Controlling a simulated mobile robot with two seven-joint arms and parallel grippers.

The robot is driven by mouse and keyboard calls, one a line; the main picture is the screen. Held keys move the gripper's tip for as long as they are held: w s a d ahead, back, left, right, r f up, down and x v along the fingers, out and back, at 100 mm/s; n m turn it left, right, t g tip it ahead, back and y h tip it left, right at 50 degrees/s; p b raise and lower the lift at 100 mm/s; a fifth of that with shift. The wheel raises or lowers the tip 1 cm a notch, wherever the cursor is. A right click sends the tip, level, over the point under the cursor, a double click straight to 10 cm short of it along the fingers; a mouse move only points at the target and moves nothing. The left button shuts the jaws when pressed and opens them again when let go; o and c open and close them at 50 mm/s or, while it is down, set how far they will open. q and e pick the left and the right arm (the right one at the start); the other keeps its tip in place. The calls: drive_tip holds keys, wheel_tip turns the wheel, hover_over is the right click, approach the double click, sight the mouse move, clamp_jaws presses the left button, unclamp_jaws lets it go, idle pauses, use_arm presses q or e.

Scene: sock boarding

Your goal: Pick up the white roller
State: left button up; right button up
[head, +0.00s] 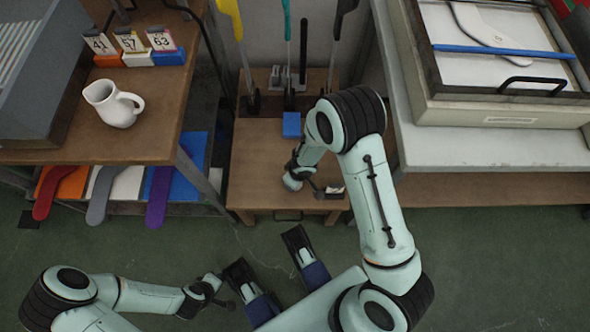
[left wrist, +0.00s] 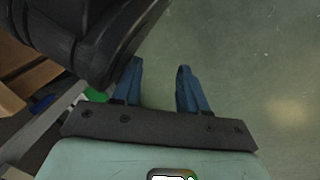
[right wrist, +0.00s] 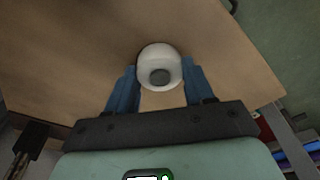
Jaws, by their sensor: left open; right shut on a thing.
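The white roller (right wrist: 151,60) shows end-on in the right wrist view as a white round shape with a dark centre. My right gripper (right wrist: 160,76) is shut on it, with a blue finger at each side. In the head view a small white part of the roller (head: 335,190) shows at the low wooden bench's right front, beside my right gripper (head: 323,189). I cannot tell if it touches the bench. My left gripper (left wrist: 159,87) is open and empty over the floor. In the head view the left gripper (head: 226,290) is at lower left of centre.
The low wooden bench (head: 258,160) holds a blue block (head: 291,124) and upright tools at its back. A white jug (head: 113,104) and numbered cards (head: 130,40) stand on the left shelf. A framed tray (head: 470,112) sits on the right table. Green floor (head: 480,260) is clear.

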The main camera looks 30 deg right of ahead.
wheel_tip(320, 180, up, 4)
drive_tip(key=shift+r+p, duration=0.1)
drive_tip(key=shift+p, duration=1.1)
use_arm(q)
drive_tip(key=w+d+r+t+p, duration=0.1)
drive_tip(key=w+r, duration=0.2)
drive_tip(key=r, duration=0.3)
use_arm(e)
wheel_tip(320, 180, up, 3)
drive_tip(key=shift+d+f, duration=0.1)
drive_tip(key=shift+f, duration=0.1)
use_arm(q)
drive_tip(key=s+d+r+g+p, duration=0.1)
drive_tip(key=s+d+r+p, duration=0.1)
drive_tip(key=s, duration=0.2)
drive_tip(key=s+d+r+m+g+h+p, duration=0.1)
drive_tip(key=s+d+r+p, duration=0.1)
drive_tip(key=s+r+p, duration=0.1)
drive_tip(key=shift+s+d+r+g+h, duration=0.25)
drive_tip(key=shift+s+g+h, duration=0.05)
drive_tip(key=shift+s, duration=0.55)
use_arm(e)
wheel_tip(320, 180, up, 13)
drive_tip(key=shift+r, duration=0.1)
